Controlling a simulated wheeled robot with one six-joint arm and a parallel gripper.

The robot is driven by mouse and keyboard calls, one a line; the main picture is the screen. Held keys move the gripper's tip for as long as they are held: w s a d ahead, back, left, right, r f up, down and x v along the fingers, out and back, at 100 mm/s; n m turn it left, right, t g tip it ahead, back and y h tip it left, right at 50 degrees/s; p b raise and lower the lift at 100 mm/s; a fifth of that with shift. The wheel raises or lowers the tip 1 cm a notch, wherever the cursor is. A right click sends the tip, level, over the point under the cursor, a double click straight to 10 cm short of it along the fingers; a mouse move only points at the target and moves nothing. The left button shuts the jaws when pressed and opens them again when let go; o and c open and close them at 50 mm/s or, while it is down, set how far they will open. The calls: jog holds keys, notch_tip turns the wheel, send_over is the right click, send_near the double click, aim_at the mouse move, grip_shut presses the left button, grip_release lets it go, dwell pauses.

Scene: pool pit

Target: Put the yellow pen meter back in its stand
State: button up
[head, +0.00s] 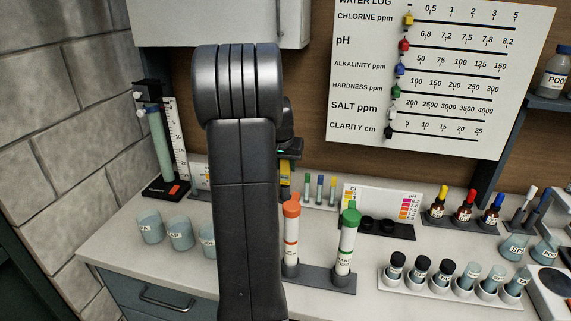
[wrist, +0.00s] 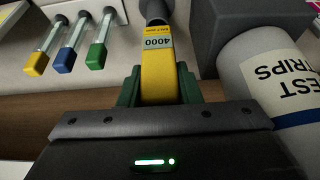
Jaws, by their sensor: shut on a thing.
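The yellow pen meter (wrist: 158,75) is between the green fingers of my gripper (wrist: 160,88) in the wrist view. Its label reads 4000, and a dark grey end points away from the gripper. In the head view my gripper (head: 290,152) is mostly hidden behind my arm. A sliver of the yellow meter (head: 286,181) shows below it, above the back of the counter. A dark holder (head: 516,225) at the right holds a white-topped and a blue-topped pen-like item; I cannot tell whether it is the meter's stand.
Small vials with green, blue and yellow caps (head: 320,190) stand beside the meter. Two test-strip tubes, orange-capped (head: 291,235) and green-capped (head: 348,240), stand in front. Cups (head: 181,234) stand at left. A rack of jars (head: 440,288) and dropper bottles (head: 464,208) are at right.

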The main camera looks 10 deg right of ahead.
jog(key=shift+f+b, duration=0.3)
jog(key=shift+f, duration=0.15)
jog(key=o, duration=1.1)
jog(key=shift+r+p, duration=2.6)
jog(key=shift+r, duration=0.95)
jog(key=shift+f, duration=0.15)
notch_tip(320, 180, down, 7)
jog(key=b, duration=0.5)
